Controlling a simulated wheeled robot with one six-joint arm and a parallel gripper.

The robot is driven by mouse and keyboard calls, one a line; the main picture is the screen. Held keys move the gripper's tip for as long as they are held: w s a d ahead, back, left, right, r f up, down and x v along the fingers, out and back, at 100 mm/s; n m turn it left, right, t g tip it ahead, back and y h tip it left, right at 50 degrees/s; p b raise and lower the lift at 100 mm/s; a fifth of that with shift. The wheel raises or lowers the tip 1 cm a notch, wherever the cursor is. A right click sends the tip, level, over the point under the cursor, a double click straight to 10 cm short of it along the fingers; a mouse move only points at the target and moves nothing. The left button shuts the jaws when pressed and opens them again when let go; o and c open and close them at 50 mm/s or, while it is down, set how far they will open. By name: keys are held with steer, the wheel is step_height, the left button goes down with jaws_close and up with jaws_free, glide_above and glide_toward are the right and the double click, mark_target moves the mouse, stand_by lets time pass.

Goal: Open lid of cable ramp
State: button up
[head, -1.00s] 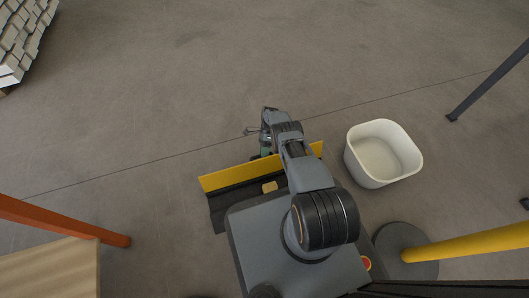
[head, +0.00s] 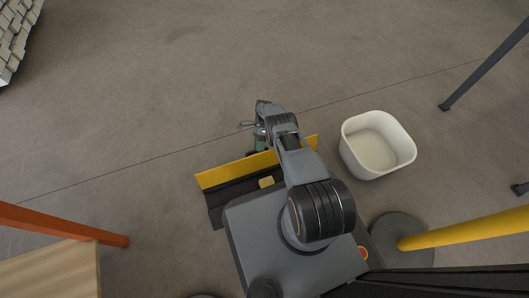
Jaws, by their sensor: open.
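The cable ramp lies on the floor just ahead of my base, with a black body (head: 226,203) and a long yellow lid (head: 222,174). The lid shows as a narrow yellow strip along the ramp's far side and looks raised on edge. My arm reaches over the ramp and covers its middle and part of the right end. My gripper (head: 249,137) is at the far side of the yellow lid, near its middle. It is open. Its fingertips are small and partly hidden by the wrist, so I cannot tell whether they touch the lid.
A white bin (head: 376,145), empty, stands right of the ramp. A yellow post (head: 465,231) on a round dark base is at lower right. An orange beam (head: 60,223) and a wooden board (head: 55,272) are at lower left. The floor beyond the ramp is clear.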

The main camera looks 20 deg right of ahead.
steer(key=s+r+p, duration=1.2)
steer(key=s+p, duration=0.1)
steer(key=s, duration=0.1)
steer(key=shift+a, duration=0.2)
stand_by(0.3)
